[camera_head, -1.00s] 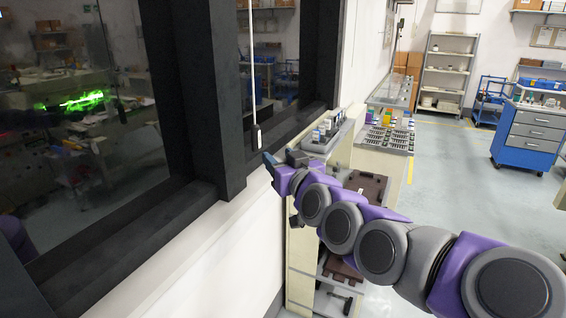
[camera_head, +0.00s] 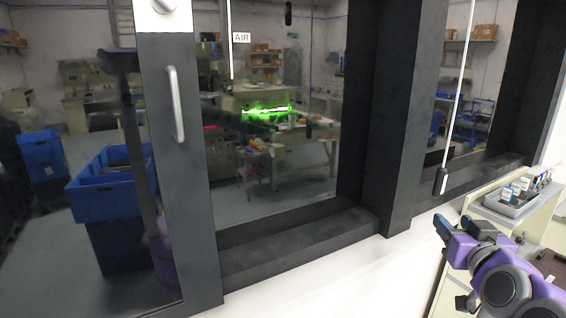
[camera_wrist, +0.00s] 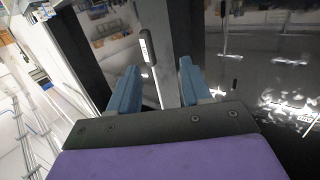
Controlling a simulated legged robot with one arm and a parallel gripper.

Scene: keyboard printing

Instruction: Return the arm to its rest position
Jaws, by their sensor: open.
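My gripper (camera_head: 452,230) is at the right of the head view, at the end of my purple and grey arm, in front of the dark window frame. In the wrist view my gripper (camera_wrist: 156,88) shows two blue fingers spread apart with nothing held between them. A hanging white cord with a grey pendant (camera_head: 441,181) is close behind the fingers in the head view. The pendant (camera_wrist: 147,48) also shows beyond the fingertips in the wrist view. I cannot tell how far it is from them.
A grey tray (camera_head: 511,208) with small bottles stands on a bench at the right. The dark window frame (camera_head: 400,130) and white wall (camera_head: 350,265) run beside the arm. A door with a metal handle (camera_head: 176,104) is at left. Blue bins (camera_head: 105,190) show through the glass.

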